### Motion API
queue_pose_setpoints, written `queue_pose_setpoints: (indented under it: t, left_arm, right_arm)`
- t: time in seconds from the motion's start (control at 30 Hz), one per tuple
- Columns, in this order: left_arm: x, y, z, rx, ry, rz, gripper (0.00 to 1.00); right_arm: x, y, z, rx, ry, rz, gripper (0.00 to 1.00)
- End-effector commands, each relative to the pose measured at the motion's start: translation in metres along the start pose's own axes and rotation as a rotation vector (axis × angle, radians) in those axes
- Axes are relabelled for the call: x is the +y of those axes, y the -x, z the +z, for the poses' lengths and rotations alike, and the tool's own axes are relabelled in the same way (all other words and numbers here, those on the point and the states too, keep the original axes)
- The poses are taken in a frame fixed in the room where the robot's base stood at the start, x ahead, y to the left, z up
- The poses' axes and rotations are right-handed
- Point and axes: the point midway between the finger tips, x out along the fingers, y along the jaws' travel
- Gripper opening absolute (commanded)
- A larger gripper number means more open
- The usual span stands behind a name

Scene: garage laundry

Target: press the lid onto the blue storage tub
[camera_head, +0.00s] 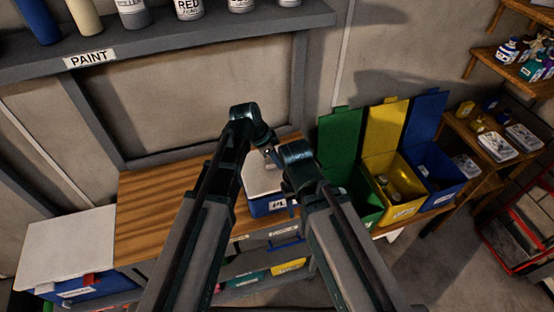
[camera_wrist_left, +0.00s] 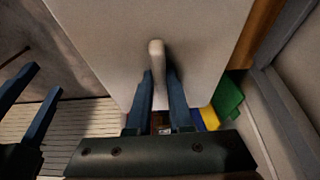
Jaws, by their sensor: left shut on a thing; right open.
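The blue storage tub (camera_head: 268,208) stands on the wooden bench, with part of a white label showing on its front. A pale, flat lid (camera_head: 262,179) covers its top; I cannot tell whether it is fully seated. My left gripper (camera_head: 269,154) is over the lid. In the left wrist view, the left gripper (camera_wrist_left: 160,78) is shut on the upright peg handle (camera_wrist_left: 156,53) of the lid (camera_wrist_left: 100,30). My right gripper's open, empty fingers (camera_wrist_left: 32,92) show at the left of that view, apart from the lid. In the head view its fingers are hidden by its own arm.
Green (camera_head: 340,135), yellow (camera_head: 400,200) and blue (camera_head: 435,170) open bins stand right of the tub. Another blue box (camera_head: 85,290) with a pale top (camera_head: 65,240) is at the left. The bench (camera_head: 160,205) is clear left of the tub. A paint shelf (camera_head: 180,38) runs above.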

Motion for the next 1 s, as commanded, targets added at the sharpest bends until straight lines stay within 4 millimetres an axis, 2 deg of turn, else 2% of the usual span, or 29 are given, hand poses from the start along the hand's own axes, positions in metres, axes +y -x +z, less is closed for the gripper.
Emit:
queue_pose_setpoints:
  t: [1.0]
  left_arm:
    - [-0.0001, -0.0054, 0.0022, 0.000, 0.000, 0.000, 0.00]
  right_arm:
    - [-0.0005, -0.0058, -0.0003, 0.000, 0.000, 0.000, 0.50]
